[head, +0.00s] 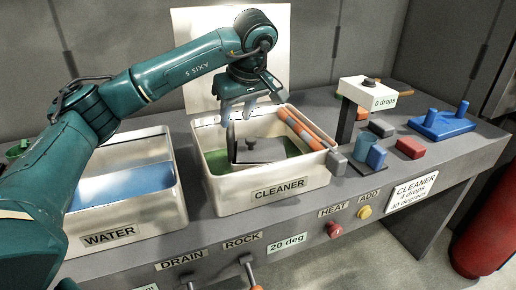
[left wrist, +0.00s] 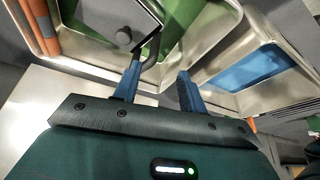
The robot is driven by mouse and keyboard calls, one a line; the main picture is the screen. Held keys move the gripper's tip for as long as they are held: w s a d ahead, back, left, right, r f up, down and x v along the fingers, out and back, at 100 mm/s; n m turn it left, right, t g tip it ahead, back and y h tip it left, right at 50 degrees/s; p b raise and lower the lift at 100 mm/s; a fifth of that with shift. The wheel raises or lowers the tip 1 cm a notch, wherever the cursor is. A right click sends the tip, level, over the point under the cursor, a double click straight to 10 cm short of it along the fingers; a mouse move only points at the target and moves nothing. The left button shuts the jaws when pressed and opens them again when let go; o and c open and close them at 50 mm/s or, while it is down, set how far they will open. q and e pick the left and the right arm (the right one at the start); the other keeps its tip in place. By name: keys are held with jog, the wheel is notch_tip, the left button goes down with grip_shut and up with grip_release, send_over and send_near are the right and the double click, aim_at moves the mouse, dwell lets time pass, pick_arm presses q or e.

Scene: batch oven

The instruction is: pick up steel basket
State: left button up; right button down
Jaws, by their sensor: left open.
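The steel basket (head: 262,152) is a grey box with a dark knob on top and a thin upright bar at its left. It sits in the cleaner tank (head: 270,197), over green liquid. In the left wrist view, the basket (left wrist: 100,18) is at the top, with its knob and a bent grey bar. My left gripper (head: 240,106) is above the basket, pointing down, open and holding nothing. In the left wrist view, the bar ends close to the left finger of the gripper (left wrist: 158,84); whether they touch I cannot tell. My right gripper is out of view.
The water tank (head: 125,212) with blue liquid is left. Orange rods (head: 303,126) lie along the cleaner tank's right side. A drops stand (head: 346,118), blue and red blocks, and a blue pegged tray (head: 442,125) are farther right. A white panel (head: 195,85) stands behind.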

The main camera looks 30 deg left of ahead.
aim_at(232, 138)
pick_arm(q)
jog(key=x, duration=0.5)
jog(key=w+b+x, duration=0.1)
jog(key=x, duration=0.1)
jog(key=shift+a, duration=0.25)
jog(key=shift+a+f, duration=0.15)
jog(key=shift+f, duration=0.2)
jog(key=p+x, duration=0.1)
jog(key=x, duration=0.4)
jog(key=shift+w, duration=0.15)
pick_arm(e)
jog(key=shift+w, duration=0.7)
pick_arm(q)
jog(key=shift+c, duration=0.4)
grip_shut()
jog(key=shift+r, duration=0.1)
